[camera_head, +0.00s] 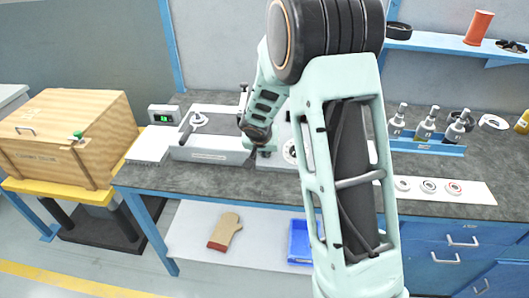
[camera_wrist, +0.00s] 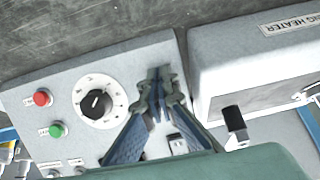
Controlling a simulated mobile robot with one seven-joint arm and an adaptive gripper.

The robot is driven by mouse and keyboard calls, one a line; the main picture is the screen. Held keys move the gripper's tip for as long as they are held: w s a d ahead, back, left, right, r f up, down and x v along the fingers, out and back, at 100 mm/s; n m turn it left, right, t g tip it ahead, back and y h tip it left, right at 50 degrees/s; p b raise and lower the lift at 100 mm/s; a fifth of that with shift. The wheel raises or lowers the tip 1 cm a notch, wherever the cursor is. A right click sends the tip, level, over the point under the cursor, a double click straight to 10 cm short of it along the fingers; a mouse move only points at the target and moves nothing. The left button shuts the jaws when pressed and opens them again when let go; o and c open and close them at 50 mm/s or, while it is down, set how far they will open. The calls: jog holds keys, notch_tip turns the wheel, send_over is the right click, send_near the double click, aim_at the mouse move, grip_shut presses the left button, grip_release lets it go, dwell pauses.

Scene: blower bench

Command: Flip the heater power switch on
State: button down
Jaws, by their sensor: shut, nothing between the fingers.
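My gripper (camera_wrist: 160,80) is shut and empty, its fingertips over the face of the grey control box (camera_wrist: 115,62) in the wrist view. I cannot tell whether they touch it. The box carries a black dial (camera_wrist: 96,103), a red button (camera_wrist: 41,98) and a green button (camera_wrist: 57,130). A small pale rocker-like part (camera_wrist: 178,146) shows beside the right finger, partly hidden. The grey heater (camera_wrist: 250,65), with a label ending "NG HEATER", stands to the right of the box. A black-tipped part (camera_wrist: 234,118) shows by its side. I cannot tell which part is the heater power switch.
In the head view, my arm covers the bench's middle. A display with green digits (camera_head: 160,115) stands left of the heater. Bottles (camera_head: 427,122) stand in a blue rack at the right, behind a white strip with rings (camera_head: 470,191). A wooden crate (camera_head: 65,140) is at the left.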

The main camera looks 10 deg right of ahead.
jog(key=f+b, duration=0.1)
jog(key=b, duration=0.2)
jog(key=shift+w, duration=0.1)
jog(key=shift+t+b, duration=0.3)
jog(key=shift+b, duration=0.7)
jog(key=b, duration=0.3)
jog(key=shift+f, duration=0.15)
jog(key=shift+r+p, duration=0.35)
jog(key=shift+p, duration=0.05)
jog(key=shift+w+r, duration=0.1)
jog(key=shift+r, duration=0.05)
jog(key=shift+r+p, duration=0.4)
jog(key=shift+r, duration=0.25)
